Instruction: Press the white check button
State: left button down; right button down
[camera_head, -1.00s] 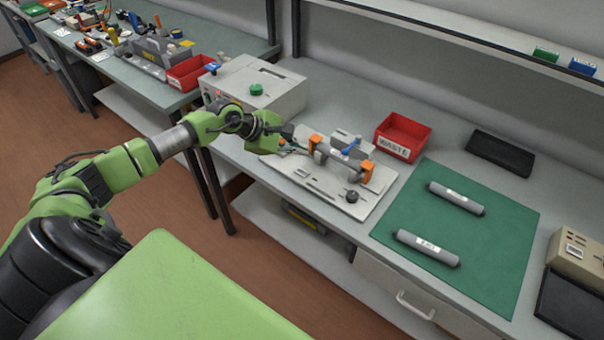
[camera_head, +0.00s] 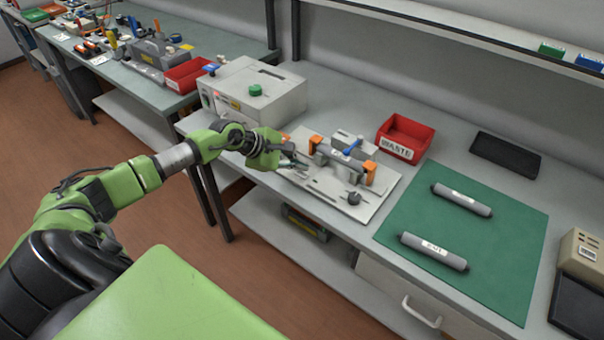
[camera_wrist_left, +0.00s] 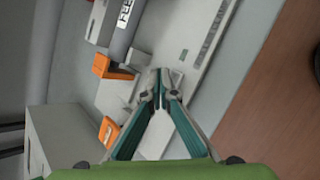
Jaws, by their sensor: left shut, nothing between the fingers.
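The white check button cannot be made out in either view; it may be too small or hidden by my gripper. My left gripper (camera_head: 297,163) is shut and empty, over the left end of a pale fixture plate (camera_head: 325,190). In the left wrist view its fingertips (camera_wrist_left: 161,80) meet over the pale plate (camera_wrist_left: 200,62); I cannot tell if they touch it. A grey toner cartridge (camera_head: 340,162) sits across the fixture between orange clamps (camera_head: 369,172). The cartridge (camera_wrist_left: 126,25) and an orange clamp (camera_wrist_left: 112,67) also show in the left wrist view. My right gripper is out of view.
A grey machine (camera_head: 228,97) with a green knob stands left of the fixture. A red WASTE bin (camera_head: 404,139) is behind it. Two grey cartridges lie on a green mat (camera_head: 470,240) at right. A black knob (camera_head: 354,198) stands on the plate's front part.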

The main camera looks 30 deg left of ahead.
aim_at(300, 175)
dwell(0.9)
pick_arm(q)
jog(key=shift+f+b, duration=0.4)
jog(key=shift+b, duration=0.2)
jog(key=shift+f+b, duration=0.45)
jog(key=shift+b, duration=0.05)
dwell(0.4)
jog(key=shift+r, duration=0.15)
jog(key=shift+r+p, duration=0.35)
jog(key=shift+r, duration=0.35)
jog(key=shift+r+p, duration=1.3)
jog(key=shift+r, duration=1.2)
